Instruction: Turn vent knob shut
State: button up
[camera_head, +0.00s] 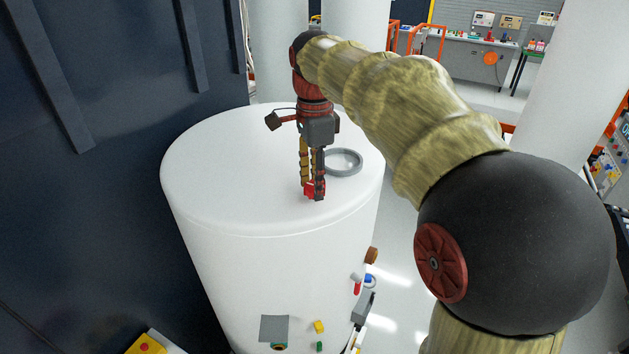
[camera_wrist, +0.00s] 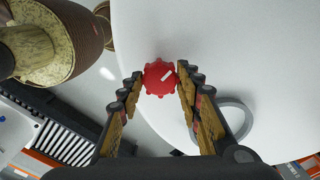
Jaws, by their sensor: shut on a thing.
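The vent knob is a red, lobed knob (camera_wrist: 158,79) with a white pointer mark, on top of the white tank (camera_head: 215,185). In the wrist view the white mark slants up to the right. In the head view the knob (camera_head: 309,190) is partly hidden by my fingers. My gripper (camera_head: 314,188) points down from above, its fingertips at the knob. In the wrist view my gripper (camera_wrist: 159,82) has one finger on each side of the knob and is shut on it.
A grey ring (camera_head: 343,162) lies on the tank top beside my gripper. A dark blue wall (camera_head: 100,130) stands close at the left. Several small fittings, among them a grey box (camera_head: 363,306), are on the tank's side. A workbench (camera_head: 470,60) stands far behind.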

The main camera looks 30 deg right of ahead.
jog(key=o, duration=1.1)
jog(key=shift+o, duration=0.3)
notch_tip(320, 180, up, 12)
